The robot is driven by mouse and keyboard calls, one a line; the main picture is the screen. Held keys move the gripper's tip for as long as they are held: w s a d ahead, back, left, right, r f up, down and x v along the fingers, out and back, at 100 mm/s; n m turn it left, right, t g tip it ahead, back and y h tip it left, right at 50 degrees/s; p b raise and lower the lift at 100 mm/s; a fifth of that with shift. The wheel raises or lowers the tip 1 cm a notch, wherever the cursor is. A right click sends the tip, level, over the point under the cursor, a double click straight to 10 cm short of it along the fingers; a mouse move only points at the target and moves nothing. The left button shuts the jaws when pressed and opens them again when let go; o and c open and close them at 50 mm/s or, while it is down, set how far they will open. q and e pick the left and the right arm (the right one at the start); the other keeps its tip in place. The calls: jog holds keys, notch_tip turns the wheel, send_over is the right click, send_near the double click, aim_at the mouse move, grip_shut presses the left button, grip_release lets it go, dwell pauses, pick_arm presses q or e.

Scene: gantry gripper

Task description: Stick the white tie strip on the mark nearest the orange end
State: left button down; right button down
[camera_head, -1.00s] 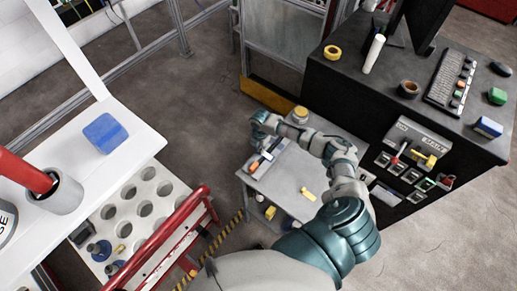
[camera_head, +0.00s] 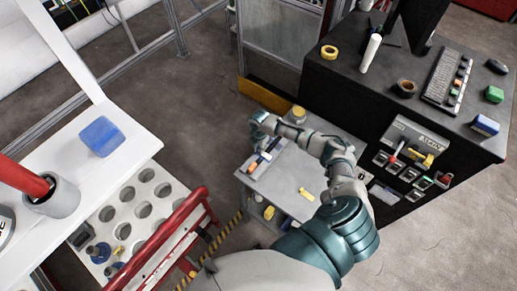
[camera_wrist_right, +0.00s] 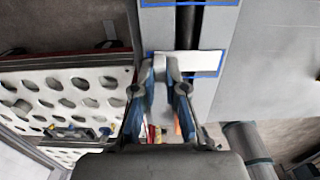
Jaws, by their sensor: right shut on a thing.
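My right gripper (camera_head: 262,138) reaches down over the left part of a low grey table in the head view. In the right wrist view its blue fingers (camera_wrist_right: 166,72) are shut on the white tie strip (camera_wrist_right: 203,62). The strip lies across the line of a dark bar (camera_wrist_right: 188,28), at a blue outlined mark (camera_wrist_right: 222,54); whether it touches the surface I cannot tell. Another blue outlined mark (camera_wrist_right: 160,4) is at the top. The orange end (camera_head: 266,156) shows small below the gripper in the head view. An orange bit (camera_wrist_right: 178,127) shows between the fingers. My left gripper is not in view.
A black cabinet (camera_head: 350,95) stands right. A red-railed rack (camera_head: 180,215) and white holed tray (camera_head: 142,205) are left.

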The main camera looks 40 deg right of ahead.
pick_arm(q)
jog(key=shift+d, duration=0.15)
pick_arm(e)
jog(key=shift+d, duration=0.15)
jog(key=shift+s+f, duration=0.1)
jog(key=c, duration=1.4)
grip_release()
jog(key=o, duration=0.7)
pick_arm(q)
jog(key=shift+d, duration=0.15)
pick_arm(e)
jog(key=shift+o, duration=0.2)
notch_tip(320, 180, up, 5)
jog(key=p, duration=0.5)
jog(key=shift+r, duration=0.4)
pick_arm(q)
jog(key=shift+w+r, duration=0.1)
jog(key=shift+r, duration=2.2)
pick_arm(e)
jog(key=shift+r, duration=0.65)
